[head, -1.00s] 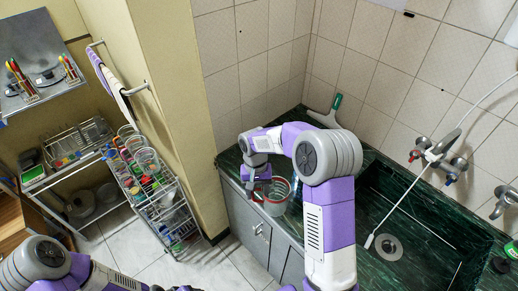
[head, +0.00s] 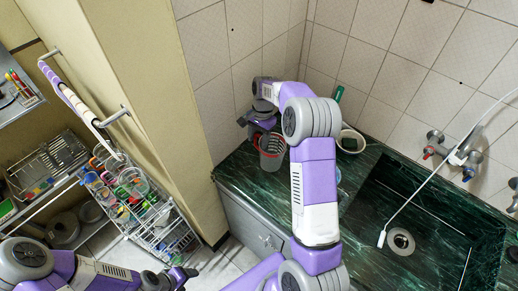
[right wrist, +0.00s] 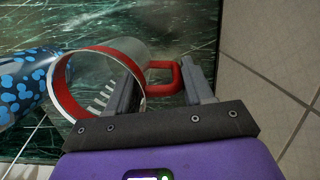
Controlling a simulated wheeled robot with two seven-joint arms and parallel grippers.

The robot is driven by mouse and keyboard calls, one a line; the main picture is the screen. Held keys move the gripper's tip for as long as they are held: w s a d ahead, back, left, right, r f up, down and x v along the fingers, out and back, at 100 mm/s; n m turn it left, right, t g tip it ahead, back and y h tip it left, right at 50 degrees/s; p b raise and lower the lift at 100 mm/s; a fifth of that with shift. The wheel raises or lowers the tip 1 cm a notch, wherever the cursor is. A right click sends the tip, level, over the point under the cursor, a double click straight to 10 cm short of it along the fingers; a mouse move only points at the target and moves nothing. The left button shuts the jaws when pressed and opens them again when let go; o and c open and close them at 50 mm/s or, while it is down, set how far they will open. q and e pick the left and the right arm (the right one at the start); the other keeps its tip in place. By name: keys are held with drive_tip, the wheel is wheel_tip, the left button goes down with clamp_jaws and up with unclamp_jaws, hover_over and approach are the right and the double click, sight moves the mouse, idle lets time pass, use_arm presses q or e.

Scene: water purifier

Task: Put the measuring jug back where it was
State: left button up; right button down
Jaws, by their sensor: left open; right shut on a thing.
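The measuring jug (head: 271,152) is clear with a red rim and a red handle. In the head view it is near the back left corner of the green counter. My right gripper (head: 260,124) is at its handle, and in the right wrist view the fingers (right wrist: 163,82) are shut on the red handle. There the jug's open mouth (right wrist: 98,82) faces toward the camera. I cannot tell whether its base touches the counter. My left gripper (head: 180,276) is open and empty at the bottom, away from the counter.
The green counter (head: 236,182) has a sink with a drain (head: 400,240) on the right. A white-rimmed bowl (head: 351,141) stands near the tiled wall. A blue-patterned object (right wrist: 22,82) lies beside the jug in the wrist view. A wire rack (head: 150,225) of cups stands left.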

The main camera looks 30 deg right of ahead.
wheel_tip(320, 180, down, 5)
drive_tip(key=shift+w, duration=0.1)
drive_tip(key=shift+b, duration=0.3)
drive_tip(key=shift+c, duration=2.2)
unclamp_jaws()
drive_tip(key=shift+f, duration=0.15)
wheel_tip(320, 180, up, 12)
drive_tip(key=d+p, duration=0.1)
drive_tip(key=d, duration=0.1)
drive_tip(key=shift+w+p, duration=0.3)
drive_tip(key=shift+w, duration=0.1)
